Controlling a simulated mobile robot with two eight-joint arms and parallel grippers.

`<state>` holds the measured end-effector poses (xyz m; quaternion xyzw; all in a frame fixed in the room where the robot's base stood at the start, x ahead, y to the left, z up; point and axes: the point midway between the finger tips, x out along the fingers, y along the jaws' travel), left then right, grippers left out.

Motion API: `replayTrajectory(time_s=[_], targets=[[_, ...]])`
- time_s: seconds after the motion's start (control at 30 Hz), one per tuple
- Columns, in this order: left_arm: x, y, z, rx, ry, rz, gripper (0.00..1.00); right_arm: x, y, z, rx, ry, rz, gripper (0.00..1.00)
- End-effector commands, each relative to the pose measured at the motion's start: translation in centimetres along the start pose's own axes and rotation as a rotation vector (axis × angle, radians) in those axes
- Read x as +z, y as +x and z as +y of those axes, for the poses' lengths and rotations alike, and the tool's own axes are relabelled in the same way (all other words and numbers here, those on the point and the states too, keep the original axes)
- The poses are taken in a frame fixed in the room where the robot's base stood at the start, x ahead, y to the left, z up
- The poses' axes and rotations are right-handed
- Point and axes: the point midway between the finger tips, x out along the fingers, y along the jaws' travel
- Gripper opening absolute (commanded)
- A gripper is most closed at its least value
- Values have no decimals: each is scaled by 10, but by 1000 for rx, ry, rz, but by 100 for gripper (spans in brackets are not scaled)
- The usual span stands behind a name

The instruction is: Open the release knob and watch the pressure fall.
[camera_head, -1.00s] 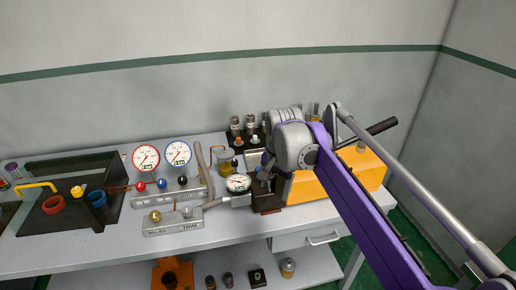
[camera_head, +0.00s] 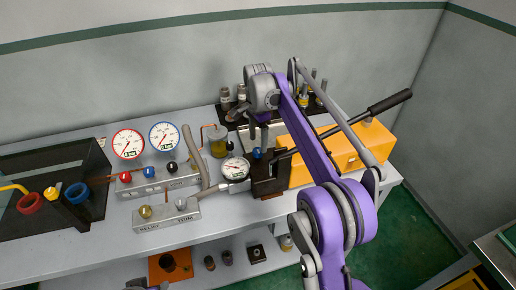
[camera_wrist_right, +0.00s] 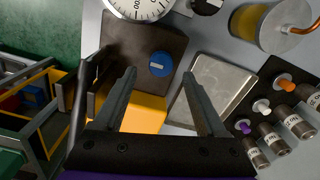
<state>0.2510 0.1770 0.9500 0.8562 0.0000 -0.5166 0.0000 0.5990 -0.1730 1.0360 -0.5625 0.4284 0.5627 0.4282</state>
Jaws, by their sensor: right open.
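The blue round knob (camera_head: 257,153) sits on top of the dark pump block (camera_head: 268,184) at the left end of the orange pump body (camera_head: 345,150). In the right wrist view the blue knob (camera_wrist_right: 161,63) shows with a label on its top. The pressure gauge (camera_head: 236,168) with a white dial is joined to the left side of the block; its needle is too small to read. My right gripper (camera_head: 259,135) is open above the knob, pointing down. In the wrist view its fingers (camera_wrist_right: 159,75) are well apart, with the knob between and beyond the tips, seemingly untouched.
A long black-handled lever (camera_head: 390,102) rises to the right over the pump. Two dial gauges (camera_head: 146,141) stand on a manifold at the left. A relief-and-trim block (camera_head: 166,213) is in front. Several small bottles (camera_wrist_right: 282,120) stand in a dark rack behind the pump.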

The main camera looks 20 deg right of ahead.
Motion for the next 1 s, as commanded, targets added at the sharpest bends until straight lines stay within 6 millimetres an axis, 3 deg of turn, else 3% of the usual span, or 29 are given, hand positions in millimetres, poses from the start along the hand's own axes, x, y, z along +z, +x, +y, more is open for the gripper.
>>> replayTrajectory(time_s=[0.2, 0.6, 1.0], targets=[[4, 3, 0, 0, 0, -3, 50, 0, 29, 0, 0, -1, 0, 74], [4, 4, 0, 0, 0, -3, 50, 0, 36, 0, -1, -1, 0, 74], [4, 4, 0, 0, 0, -3, 50, 0, 36, 0, -1, -1, 0, 2]])
